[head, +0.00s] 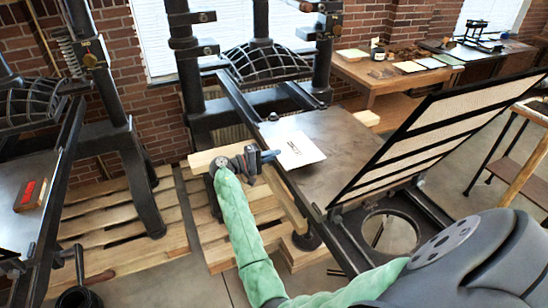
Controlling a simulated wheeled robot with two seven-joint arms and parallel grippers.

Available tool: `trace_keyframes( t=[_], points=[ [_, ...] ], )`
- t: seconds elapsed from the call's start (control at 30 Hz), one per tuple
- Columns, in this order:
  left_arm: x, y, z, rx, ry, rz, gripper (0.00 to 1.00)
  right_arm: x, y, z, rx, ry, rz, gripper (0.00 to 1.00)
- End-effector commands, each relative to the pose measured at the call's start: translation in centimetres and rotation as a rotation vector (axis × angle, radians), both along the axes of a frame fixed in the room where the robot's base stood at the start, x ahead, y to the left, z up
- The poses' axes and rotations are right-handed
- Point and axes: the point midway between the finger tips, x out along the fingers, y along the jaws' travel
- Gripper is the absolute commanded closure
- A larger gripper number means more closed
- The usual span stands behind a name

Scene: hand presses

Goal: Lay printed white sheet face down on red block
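The printed white sheet (301,153) is over the bare metal bed of the middle press, dark print facing up. The red block (31,195) rests on the bed of the press at the far left, well away from the sheet. My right gripper (269,156), on the green-sleeved arm, is at the left edge of the sheet, its dark fingers reaching that edge. I cannot tell whether the fingers are closed on the sheet or only beside it. My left gripper is out of view.
The middle press bed (345,140) has a raised, hinged frame (436,130) along its right side. Black press posts (190,70) stand behind it. Wooden pallets (120,225) lie on the floor between the presses. A wooden bench (392,88) stands at the back right.

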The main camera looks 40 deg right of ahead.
Motion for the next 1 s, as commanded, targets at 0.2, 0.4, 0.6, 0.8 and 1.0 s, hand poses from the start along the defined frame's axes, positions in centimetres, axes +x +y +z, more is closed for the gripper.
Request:
trace_keyframes(
  t=[0.2,0.4,0.6,0.8,1.0],
  points=[
    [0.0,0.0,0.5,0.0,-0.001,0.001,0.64,0.0,0.0,1.2,0.0,0.001,0.0,1.0],
    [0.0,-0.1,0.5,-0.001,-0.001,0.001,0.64,0.0,0.0,1.2,0.0,0.001,0.0,1.0],
    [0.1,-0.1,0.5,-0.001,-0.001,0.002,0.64,0.2,0.7,1.5,0.0,0.001,0.0,1.0],
    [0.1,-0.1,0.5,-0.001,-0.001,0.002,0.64,0.4,1.7,2.0,0.0,0.0,0.001,1.0],
    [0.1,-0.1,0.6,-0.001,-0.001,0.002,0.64,0.7,2.7,2.4,0.0,0.0,0.001,1.0]
  ],
)
